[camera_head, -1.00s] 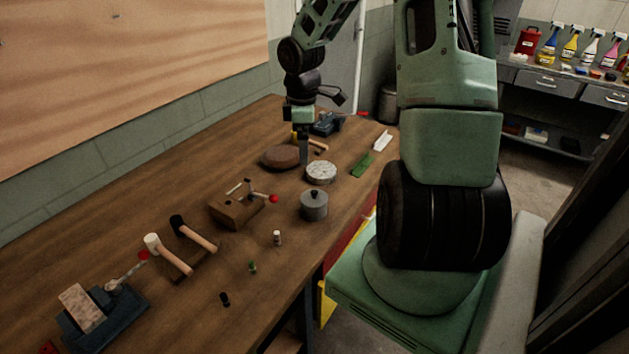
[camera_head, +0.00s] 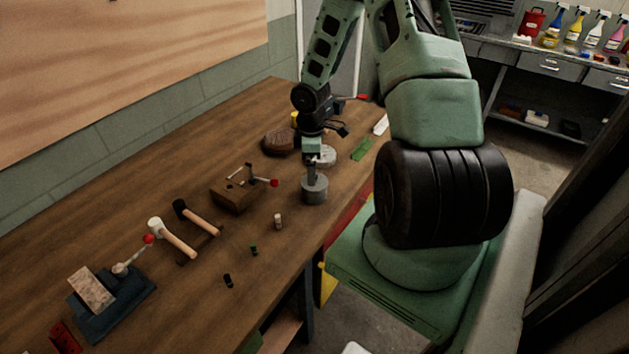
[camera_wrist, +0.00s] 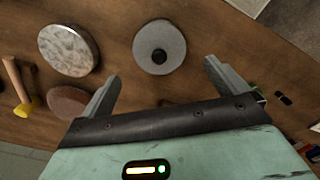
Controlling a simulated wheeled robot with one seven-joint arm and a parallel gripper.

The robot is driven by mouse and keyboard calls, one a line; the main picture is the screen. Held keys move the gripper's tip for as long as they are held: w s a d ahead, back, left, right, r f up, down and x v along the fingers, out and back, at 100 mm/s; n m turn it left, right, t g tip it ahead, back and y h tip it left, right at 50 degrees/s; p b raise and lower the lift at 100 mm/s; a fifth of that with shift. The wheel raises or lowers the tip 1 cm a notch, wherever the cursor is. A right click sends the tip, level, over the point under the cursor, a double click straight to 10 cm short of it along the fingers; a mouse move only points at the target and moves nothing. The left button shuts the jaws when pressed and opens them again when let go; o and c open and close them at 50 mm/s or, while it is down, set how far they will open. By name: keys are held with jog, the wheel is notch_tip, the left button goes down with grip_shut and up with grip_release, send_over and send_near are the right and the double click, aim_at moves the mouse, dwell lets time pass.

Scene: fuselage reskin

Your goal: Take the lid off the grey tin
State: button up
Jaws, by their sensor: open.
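The grey tin (camera_head: 314,193) stands upright on the wooden bench, near its front edge. In the wrist view its round grey lid (camera_wrist: 173,42) with a dark knob (camera_wrist: 159,57) shows from above, resting on the tin. Nothing is between the fingers.
A round pale speckled disc (camera_wrist: 68,50) and a brown round piece (camera_wrist: 72,102) lie close to the tin. A wooden block with a red-knobbed lever (camera_head: 235,194) stands left of it. Two mallets (camera_head: 178,240) lie farther left. The bench just before the tin is mostly clear.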

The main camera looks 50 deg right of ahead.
jog(key=f, duration=0.2)
jog(key=f+p, duration=0.1)
jog(key=f, duration=0.1)
jog(key=shift+s+d+f, duration=0.1)
jog(key=shift+s+f, duration=0.1)
jog(key=c, duration=1.1)
jog(key=shift+o, duration=0.2)
